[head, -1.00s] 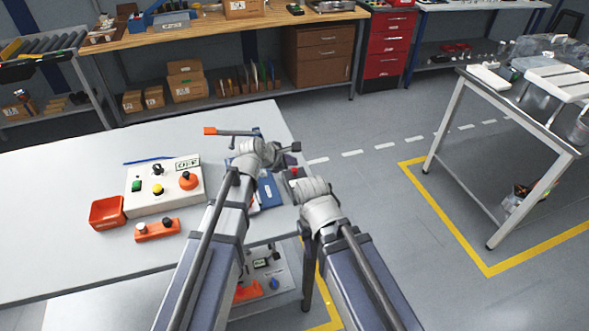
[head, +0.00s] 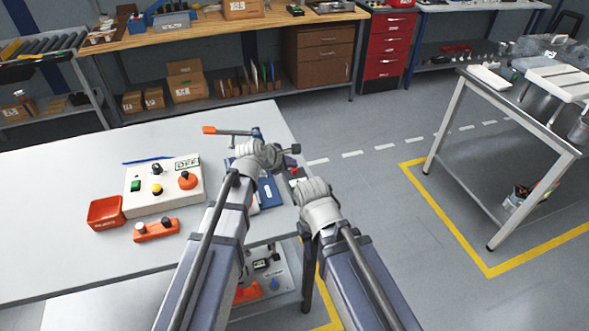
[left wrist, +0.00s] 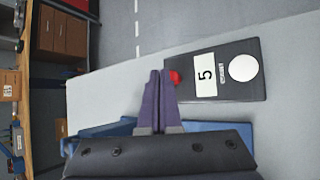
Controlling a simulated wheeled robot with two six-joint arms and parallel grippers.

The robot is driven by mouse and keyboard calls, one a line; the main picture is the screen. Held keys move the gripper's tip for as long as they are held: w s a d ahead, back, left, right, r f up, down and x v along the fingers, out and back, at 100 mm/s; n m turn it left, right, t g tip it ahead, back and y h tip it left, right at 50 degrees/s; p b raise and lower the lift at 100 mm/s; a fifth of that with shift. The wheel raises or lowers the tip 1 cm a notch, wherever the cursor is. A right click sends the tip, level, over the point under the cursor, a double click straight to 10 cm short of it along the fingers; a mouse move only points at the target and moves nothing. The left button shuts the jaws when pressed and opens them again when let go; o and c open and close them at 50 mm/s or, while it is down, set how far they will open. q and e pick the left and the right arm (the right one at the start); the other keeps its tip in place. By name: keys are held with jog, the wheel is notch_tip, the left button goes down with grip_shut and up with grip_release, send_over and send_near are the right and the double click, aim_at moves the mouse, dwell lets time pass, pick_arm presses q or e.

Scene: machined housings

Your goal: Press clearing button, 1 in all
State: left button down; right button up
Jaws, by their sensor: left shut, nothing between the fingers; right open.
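A black device (left wrist: 215,72) with a white label reading "5" and a white round spot lies on the pale table in the left wrist view. A small red button (left wrist: 175,77) shows at its near end, just right of my left fingertips. My left gripper (left wrist: 159,74) is shut and empty, its purple fingers beside the red button; I cannot tell whether they touch it. In the head view the device is mostly hidden behind my arms, with a bit of red (head: 295,170) showing. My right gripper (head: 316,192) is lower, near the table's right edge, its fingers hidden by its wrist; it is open.
A white control box (head: 160,202) with green, yellow, black and red controls stands on the left of the table, beside a red bin (head: 105,211) and an orange block (head: 156,231). A blue item (head: 268,192) lies under my left arm.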

pick_arm(q)
jog(key=shift+f+b, duration=0.5)
dwell(0.3)
dwell(0.4)
jog(key=shift+r+p, duration=0.95)
notch_tip(320, 180, up, 5)
jog(key=p, duration=0.5)
dwell(0.5)
